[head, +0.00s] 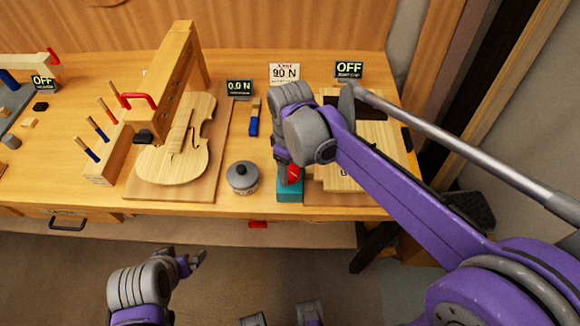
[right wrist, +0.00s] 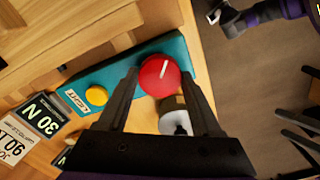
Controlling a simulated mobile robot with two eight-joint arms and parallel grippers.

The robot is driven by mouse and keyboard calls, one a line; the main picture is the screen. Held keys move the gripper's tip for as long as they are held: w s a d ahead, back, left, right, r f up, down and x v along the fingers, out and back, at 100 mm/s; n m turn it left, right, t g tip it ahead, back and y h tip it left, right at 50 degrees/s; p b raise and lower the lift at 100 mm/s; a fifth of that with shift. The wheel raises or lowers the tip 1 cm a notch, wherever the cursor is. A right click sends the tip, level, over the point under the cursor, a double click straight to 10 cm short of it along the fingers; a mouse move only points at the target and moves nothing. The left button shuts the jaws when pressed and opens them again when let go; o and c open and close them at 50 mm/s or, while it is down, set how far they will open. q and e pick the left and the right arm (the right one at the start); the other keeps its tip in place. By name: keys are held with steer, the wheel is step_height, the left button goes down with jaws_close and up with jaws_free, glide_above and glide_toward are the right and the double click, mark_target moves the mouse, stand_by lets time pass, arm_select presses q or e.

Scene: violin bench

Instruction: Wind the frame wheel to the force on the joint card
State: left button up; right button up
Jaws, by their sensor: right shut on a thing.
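My right gripper (right wrist: 160,80) is shut on a red knob (right wrist: 162,70) with a white pointer line. The knob sits on a teal box (right wrist: 120,78), which also shows in the head view (head: 290,196), with the knob partly hidden by my gripper. The joint card (head: 285,74) at the back reads 90 N. A dark display (right wrist: 40,116) between card and box in the right wrist view seems to read 30 N; my arm hides it in the head view. My left gripper (head: 191,262) is open and empty, in front of the bench.
A grey lidded pot (head: 242,177) stands close left of the teal box. The violin body (head: 190,150) lies under a wooden frame (head: 178,62), with a 0.0 N display (head: 239,88) behind. Wooden plates (head: 380,150) lie right of the box. A yellow button (right wrist: 96,95) is near the knob.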

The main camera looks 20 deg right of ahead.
mark_target(290, 172)
steer(key=shift+m, duration=3.1)
steer(key=o, duration=1.4)
steer(key=shift+c, duration=0.2)
step_height(290, 172, up, 11)
steer(key=p, duration=0.1)
steer(key=shift+f, duration=0.1)
